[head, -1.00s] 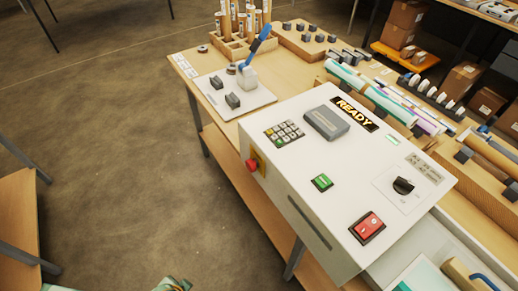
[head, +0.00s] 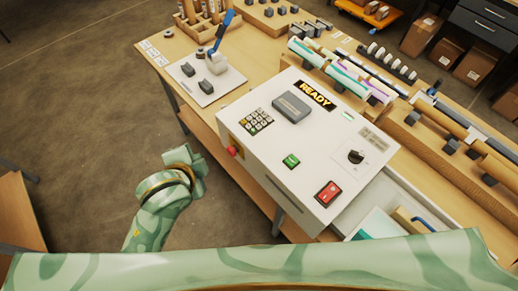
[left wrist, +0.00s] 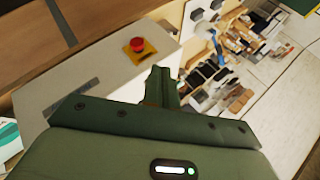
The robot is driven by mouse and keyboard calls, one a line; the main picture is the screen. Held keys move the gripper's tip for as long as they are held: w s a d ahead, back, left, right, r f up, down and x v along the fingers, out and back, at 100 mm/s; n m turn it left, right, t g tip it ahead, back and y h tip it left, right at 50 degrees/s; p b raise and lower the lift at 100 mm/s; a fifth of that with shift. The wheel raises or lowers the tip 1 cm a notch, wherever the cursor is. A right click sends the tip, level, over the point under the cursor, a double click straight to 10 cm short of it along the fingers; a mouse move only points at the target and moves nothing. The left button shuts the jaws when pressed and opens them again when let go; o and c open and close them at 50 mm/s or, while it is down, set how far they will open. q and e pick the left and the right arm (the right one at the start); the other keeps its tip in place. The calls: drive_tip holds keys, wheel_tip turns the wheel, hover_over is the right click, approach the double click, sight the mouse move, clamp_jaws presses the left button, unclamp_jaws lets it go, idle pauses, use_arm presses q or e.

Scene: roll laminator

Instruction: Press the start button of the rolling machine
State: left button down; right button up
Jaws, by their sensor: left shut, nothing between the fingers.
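My right gripper is not in view.
The top also carries a keypad (head: 257,121), a grey block (head: 291,107) and a dial (head: 356,156). Rolls (head: 345,80) lie to the right. My own arm crosses the bottom foreground.

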use_arm(q)
drive_tip(key=d+r+m+h+p, duration=0.1)
drive_tip(key=d+r+m+h, duration=0.1)
drive_tip(key=d+r+m, duration=0.35)
drive_tip(key=w+d+r+m+h, duration=0.1)
drive_tip(key=d+r+m+h, duration=0.2)
drive_tip(key=d+m, duration=0.45)
drive_tip(key=d+r+m+h+p, duration=0.15)
drive_tip(key=d+r+m, duration=0.25)
drive_tip(key=d, duration=0.5)
drive_tip(key=s+d+f+m+g+h, duration=0.1)
drive_tip(key=d+f+m, duration=0.15)
drive_tip(key=m, duration=0.45)
drive_tip(key=s+d+f+m+g, duration=0.1)
drive_tip(key=d+f+m+g, duration=0.15)
drive_tip(key=m, duration=0.45)
drive_tip(key=w+a+f+m+y, duration=0.1)
drive_tip(key=w+a+f+m, duration=0.2)
drive_tip(key=m, duration=0.5)
drive_tip(key=shift+w+a+f+t+y+b, duration=0.15)
drive_tip(key=shift+w+f+t+y+b, duration=0.2)
drive_tip(key=shift+w+f, duration=0.45)
drive_tip(key=shift+f, duration=0.1)
